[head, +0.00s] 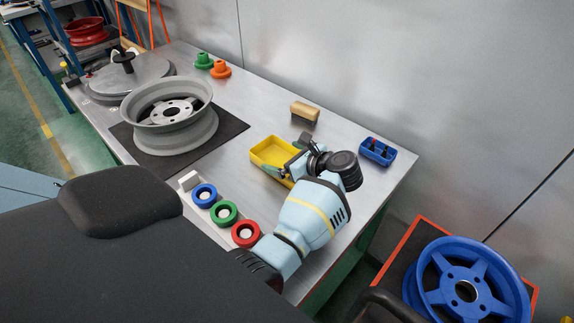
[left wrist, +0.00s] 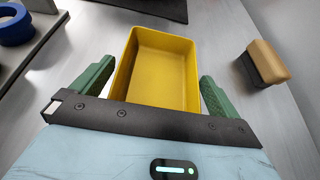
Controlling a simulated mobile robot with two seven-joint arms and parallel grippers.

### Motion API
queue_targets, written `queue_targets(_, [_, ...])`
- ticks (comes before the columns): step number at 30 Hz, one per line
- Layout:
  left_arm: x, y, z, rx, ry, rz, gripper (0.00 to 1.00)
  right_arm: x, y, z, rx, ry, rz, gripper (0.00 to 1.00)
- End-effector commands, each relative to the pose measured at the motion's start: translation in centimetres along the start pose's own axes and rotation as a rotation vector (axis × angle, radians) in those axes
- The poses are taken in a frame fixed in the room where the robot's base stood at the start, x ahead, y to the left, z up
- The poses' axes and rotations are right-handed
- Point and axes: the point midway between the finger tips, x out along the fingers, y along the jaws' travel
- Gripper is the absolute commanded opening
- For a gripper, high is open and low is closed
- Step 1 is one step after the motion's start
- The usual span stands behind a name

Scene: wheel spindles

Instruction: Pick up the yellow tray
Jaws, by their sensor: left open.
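The yellow tray (head: 268,150) is a shallow rectangular box on the metal workbench, partly hidden by my left gripper in the head view. My left gripper (head: 288,160) is at the tray's right side, with its arm reaching in from the front. In the left wrist view the tray (left wrist: 160,62) looks empty. The green fingers of my left gripper (left wrist: 157,80) are open, one on each side of the tray's near part. A narrow gap shows beside the right finger; contact at the left finger is unclear. My right gripper is not in view.
A wooden-topped brush (head: 304,111) stands behind the tray, and a blue tray (head: 377,151) lies to its right. Blue, green and red rings (head: 224,213) line the front edge. A grey wheel rim (head: 170,115) sits on a black mat (head: 229,128) to the left. A wall closes the back.

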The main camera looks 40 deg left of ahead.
Motion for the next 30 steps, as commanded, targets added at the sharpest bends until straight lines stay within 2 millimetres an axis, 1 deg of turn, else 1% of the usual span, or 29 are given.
queue_targets(5, [0.0, 0.0, 0.0, 0.000, 0.001, 0.000, 1.00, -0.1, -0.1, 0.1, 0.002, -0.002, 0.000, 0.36])
queue_targets(8, [0.0, 0.0, 0.0, 0.000, 0.001, 0.000, 0.90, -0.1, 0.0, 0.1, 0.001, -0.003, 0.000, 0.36])
queue_targets(13, [0.0, 0.0, 0.0, 0.000, 0.001, 0.000, 0.67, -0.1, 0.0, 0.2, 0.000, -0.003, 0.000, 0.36])
queue_targets(20, [-0.1, 0.0, 0.1, -0.001, 0.001, -0.001, 0.67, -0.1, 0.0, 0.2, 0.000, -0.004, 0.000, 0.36])
queue_targets(23, [-0.3, -0.1, 0.6, -0.003, 0.002, -0.002, 0.67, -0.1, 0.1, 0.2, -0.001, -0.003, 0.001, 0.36])
queue_targets(26, [-0.8, -0.1, 1.9, -0.006, 0.003, -0.002, 0.67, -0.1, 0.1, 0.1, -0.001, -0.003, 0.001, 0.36])
queue_targets(30, [-1.9, -0.1, 4.3, -0.007, 0.003, -0.002, 0.67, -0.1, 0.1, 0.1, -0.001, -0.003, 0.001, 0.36])
